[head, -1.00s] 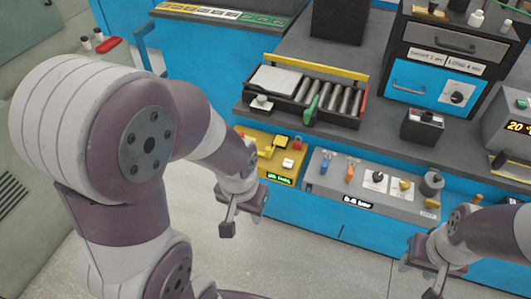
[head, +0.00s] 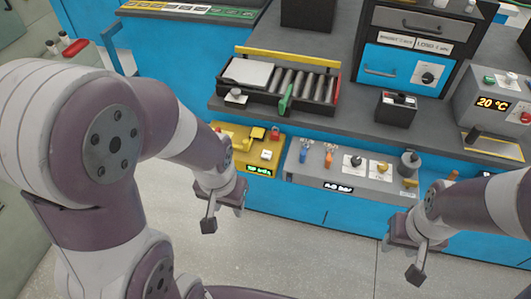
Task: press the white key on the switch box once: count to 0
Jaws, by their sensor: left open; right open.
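The yellow switch box (head: 242,143) stands on the front ledge of the blue bench. Its small white key (head: 267,155) is on the right part of its top, with a red part just behind it. A green-lit display is on its front; its text is too small to read. My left gripper (head: 217,211) is open and empty, in front of and below the box, to the left of the key and apart from it. My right gripper (head: 413,262) is open and empty at the lower right, far from the box.
A grey panel (head: 315,176) with blue and orange levers and knobs sits right of the switch box. Behind it is a roller tray (head: 336,88) with a green lever. A small black box (head: 396,110) and a unit reading 20 °C (head: 493,103) stand further right. Floor in front is clear.

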